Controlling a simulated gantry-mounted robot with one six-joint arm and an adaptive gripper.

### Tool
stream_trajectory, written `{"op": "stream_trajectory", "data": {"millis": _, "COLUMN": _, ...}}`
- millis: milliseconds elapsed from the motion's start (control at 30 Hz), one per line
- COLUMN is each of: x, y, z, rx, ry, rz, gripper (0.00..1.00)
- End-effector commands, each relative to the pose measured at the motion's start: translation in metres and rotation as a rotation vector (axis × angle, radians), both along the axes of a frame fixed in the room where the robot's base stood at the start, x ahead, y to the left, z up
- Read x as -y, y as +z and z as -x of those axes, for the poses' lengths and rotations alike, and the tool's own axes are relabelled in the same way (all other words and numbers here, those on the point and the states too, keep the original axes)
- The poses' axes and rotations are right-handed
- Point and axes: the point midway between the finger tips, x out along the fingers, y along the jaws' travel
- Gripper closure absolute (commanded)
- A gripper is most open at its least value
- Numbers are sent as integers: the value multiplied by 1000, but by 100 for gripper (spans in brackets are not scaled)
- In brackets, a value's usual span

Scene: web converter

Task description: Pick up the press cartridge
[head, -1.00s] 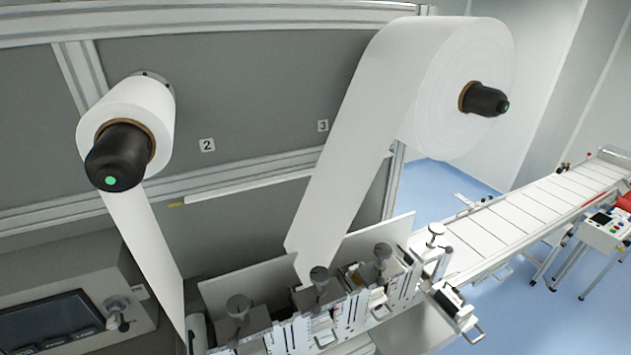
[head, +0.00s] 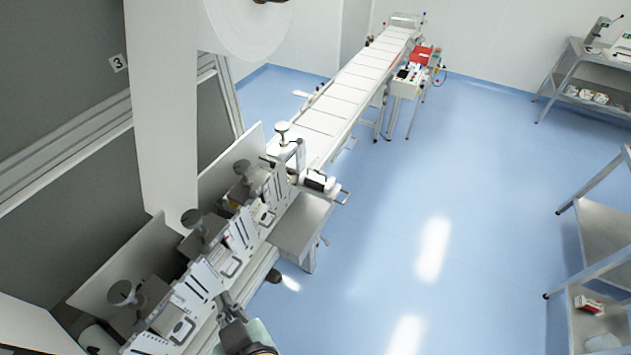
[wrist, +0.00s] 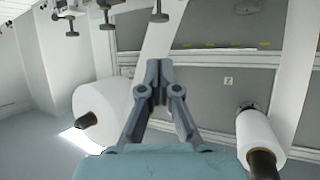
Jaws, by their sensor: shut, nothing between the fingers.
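Several press units with dark round knobs and pale handled fronts stand in a row along the machine in the head view, one of them a front unit (head: 183,328). I cannot tell for sure which is the press cartridge. A dark roller block with a handle (head: 318,182) sticks out at the far end of the row. My gripper (head: 228,302) is low in the head view, just right of the row, partly cut off by the bottom edge. In the wrist view my gripper (wrist: 158,68) has its fingertips together with nothing between them.
A white web (head: 165,110) runs down into the units from a large roll (head: 247,28). A conveyor (head: 345,95) leads away behind them. Metal shelves (head: 605,220) stand at the right. The blue floor (head: 430,180) between is clear.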

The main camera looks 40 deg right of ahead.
Motion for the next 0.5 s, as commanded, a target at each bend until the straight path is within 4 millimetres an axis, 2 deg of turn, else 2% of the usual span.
{"op": "stream_trajectory", "data": {"millis": 367, "x": 0, "y": 0, "z": 0, "rx": 0, "ry": 0, "rz": 0, "gripper": 100}}
{"op": "stream_trajectory", "data": {"millis": 500, "x": 0, "y": 0, "z": 0, "rx": 0, "ry": 0, "rz": 0, "gripper": 80}}
